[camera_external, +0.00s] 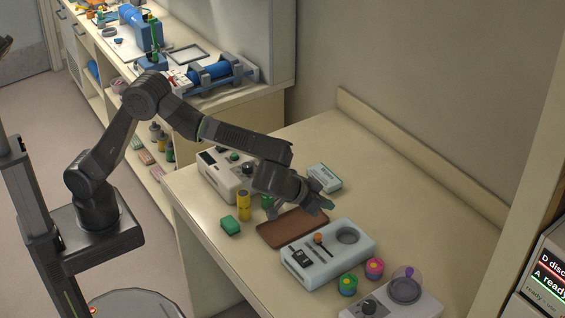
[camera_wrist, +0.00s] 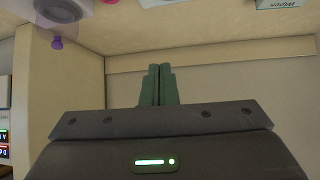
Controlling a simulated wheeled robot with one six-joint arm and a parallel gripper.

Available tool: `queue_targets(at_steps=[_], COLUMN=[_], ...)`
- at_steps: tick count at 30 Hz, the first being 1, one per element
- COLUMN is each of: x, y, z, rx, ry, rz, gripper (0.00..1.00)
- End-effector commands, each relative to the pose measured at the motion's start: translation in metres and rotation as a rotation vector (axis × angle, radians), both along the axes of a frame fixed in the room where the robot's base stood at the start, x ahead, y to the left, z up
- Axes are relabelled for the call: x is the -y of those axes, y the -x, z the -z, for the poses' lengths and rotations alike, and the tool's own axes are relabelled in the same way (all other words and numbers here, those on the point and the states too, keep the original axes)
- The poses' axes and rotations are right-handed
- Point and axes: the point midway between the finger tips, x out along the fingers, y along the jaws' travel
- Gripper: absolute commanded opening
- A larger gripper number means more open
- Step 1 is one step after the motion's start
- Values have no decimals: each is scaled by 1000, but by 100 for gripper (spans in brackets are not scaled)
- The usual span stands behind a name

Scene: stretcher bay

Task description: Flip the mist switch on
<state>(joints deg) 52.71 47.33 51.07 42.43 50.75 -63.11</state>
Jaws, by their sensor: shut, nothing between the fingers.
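A pale box-shaped device (camera_external: 328,262) stands on the counter, with a round grey well, a dark slotted panel and an orange-tipped lever (camera_external: 318,239). I cannot read its labels, so I cannot tell whether this lever is the mist switch, or which way it is set. A second white device (camera_external: 371,306) with a dark knob and a clear round cup stands at the front right. My gripper (camera_external: 327,206) is shut and empty, above the counter behind the pale device and apart from it. Its green fingers (camera_wrist: 157,85) are together in the wrist view.
A brown mat (camera_external: 291,229) lies left of the pale device. A wipes box (camera_external: 324,178) lies behind my gripper; a cream device (camera_external: 222,172), yellow bottle (camera_external: 244,206) and green block (camera_external: 230,226) stand left. The counter's back right is clear.

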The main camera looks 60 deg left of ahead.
Motion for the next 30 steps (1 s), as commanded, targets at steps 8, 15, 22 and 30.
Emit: queue_targets(at_steps=[8,15,22,30], x=[-17,-28,-45,-80], y=[-54,-67,-53,-8], z=[-4,-3,11,43], rx=[237,371,423,382], ry=[74,114,145,186], rz=[221,473,745,1083], gripper=[0,0,0,0])
